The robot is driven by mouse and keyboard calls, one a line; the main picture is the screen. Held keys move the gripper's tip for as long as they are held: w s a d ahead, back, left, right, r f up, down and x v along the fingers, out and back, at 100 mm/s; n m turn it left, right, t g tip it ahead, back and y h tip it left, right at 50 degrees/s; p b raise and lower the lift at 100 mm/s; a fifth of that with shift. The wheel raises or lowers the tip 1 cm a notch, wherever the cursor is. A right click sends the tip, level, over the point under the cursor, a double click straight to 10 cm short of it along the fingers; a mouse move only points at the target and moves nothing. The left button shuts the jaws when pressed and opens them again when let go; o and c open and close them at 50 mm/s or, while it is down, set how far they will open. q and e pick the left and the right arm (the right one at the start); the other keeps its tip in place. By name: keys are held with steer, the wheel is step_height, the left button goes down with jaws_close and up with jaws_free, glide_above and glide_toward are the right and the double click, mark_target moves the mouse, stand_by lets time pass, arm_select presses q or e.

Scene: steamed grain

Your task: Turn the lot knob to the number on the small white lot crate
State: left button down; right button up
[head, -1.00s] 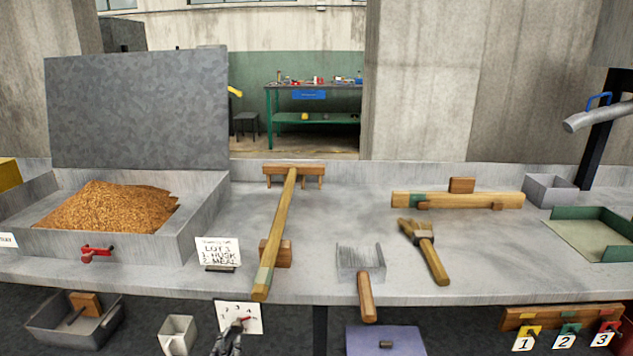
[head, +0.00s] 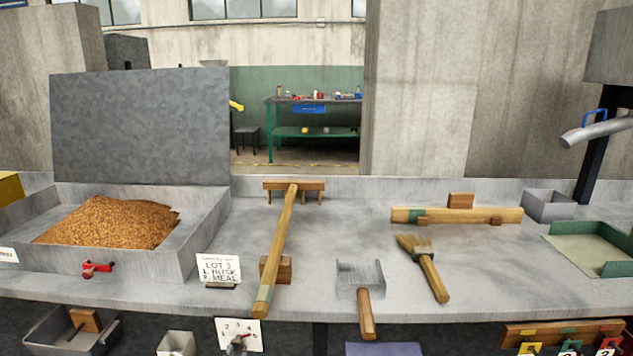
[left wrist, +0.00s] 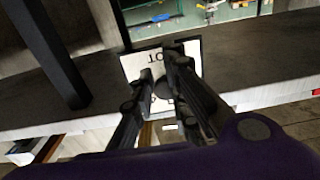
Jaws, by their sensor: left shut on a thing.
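The lot knob's white dial plate (head: 228,326) hangs below the bench's front edge, with numbers along its top. In the left wrist view the plate (left wrist: 136,66) shows "LOT" upside down. My left gripper (head: 238,343) is at the plate's middle; in the left wrist view its two dark fingers (left wrist: 161,88) close around the dark knob. The fingers hide most of the knob, and I cannot tell which number it points to. A small whitish crate (head: 177,344) stands left of the dial, cut off by the frame, with no readable number. My right gripper is not in view.
A card (head: 219,269) on the bench reads "LOT 3", husk and meal. A grain tray (head: 205,235) with a red tap (head: 97,268) stands left. A wooden rake (head: 281,235), scoop (head: 366,312) and brush (head: 432,275) lie on the bench. Numbered tags hang lower right.

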arm_select(q)
steer(key=shift+w+d+r, duration=0.2)
steer(key=shift+d, duration=0.25)
steer(key=shift+w+d+r, duration=0.15)
steer(key=shift+d, duration=0.25)
steer(key=shift+f, duration=0.3)
steer(key=s, duration=0.2)
steer(key=s+p, duration=0.1)
steer(key=s, duration=0.1)
steer(key=s+p, duration=0.1)
steer(key=s, duration=0.1)
steer(key=shift+a+f, duration=0.25)
steer(key=shift+a, duration=0.05)
